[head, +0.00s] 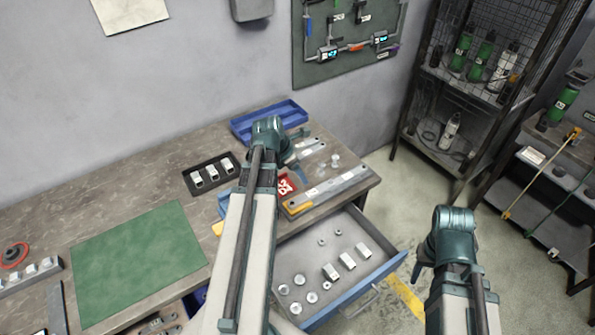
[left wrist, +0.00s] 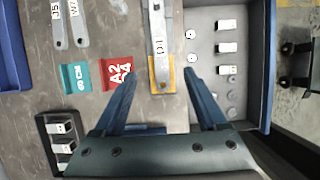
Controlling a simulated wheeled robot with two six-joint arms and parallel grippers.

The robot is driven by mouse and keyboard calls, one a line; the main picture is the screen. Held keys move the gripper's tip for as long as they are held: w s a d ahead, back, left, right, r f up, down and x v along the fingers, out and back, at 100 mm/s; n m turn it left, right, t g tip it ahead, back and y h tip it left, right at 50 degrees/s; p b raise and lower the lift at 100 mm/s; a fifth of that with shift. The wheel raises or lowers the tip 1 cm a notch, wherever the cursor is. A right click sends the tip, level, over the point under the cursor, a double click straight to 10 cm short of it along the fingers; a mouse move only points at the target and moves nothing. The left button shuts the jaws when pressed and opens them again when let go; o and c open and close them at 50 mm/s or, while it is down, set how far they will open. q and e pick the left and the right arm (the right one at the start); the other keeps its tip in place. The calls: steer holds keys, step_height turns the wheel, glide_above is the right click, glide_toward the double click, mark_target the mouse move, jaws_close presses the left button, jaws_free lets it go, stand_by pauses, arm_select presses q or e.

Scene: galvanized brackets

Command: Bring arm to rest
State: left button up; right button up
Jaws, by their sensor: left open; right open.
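My left arm reaches over the workbench in the head view, its gripper (head: 292,158) mostly hidden by its wrist. In the left wrist view the two blue fingers of the left gripper (left wrist: 160,72) are apart, with nothing held between them. Below them lies a long grey metal bar (left wrist: 159,45) with a yellow end, labelled D1. My right gripper (head: 420,268) hangs over the floor, right of the drawer; it is open and seems empty. Small pale metal brackets lie in a black tray (head: 187,178) and in the open drawer (head: 300,256).
A red card (left wrist: 117,73) and a teal card (left wrist: 75,78) lie left of the bar. A blue tray (head: 240,128) stands at the bench's back. A green mat (head: 138,250) covers clear bench. The open drawer juts out between the arms. A wire rack (head: 470,85) stands at the right.

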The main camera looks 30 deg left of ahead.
stand_by(0.4)
arm_select(q)
steer(key=s+d+f+m+g+y+b, duration=0.1)
steer(key=s+d+m, duration=0.2)
steer(key=d+m, duration=0.8)
steer(key=s+d+f+m+g+y+b, duration=0.1)
steer(key=s+d+m, duration=0.3)
steer(key=d+m, duration=0.7)
steer(key=s+d+f+m+g+y+b, duration=0.1)
steer(key=s+d+f+m+g, duration=0.1)
steer(key=d+m, duration=0.9)
steer(key=shift+s+f+m, duration=0.3)
steer(key=shift+s+m, duration=0.55)
steer(key=shift+m, duration=0.35)
steer(key=shift+a+g, duration=0.15)
steer(key=shift+g, duration=0.15)
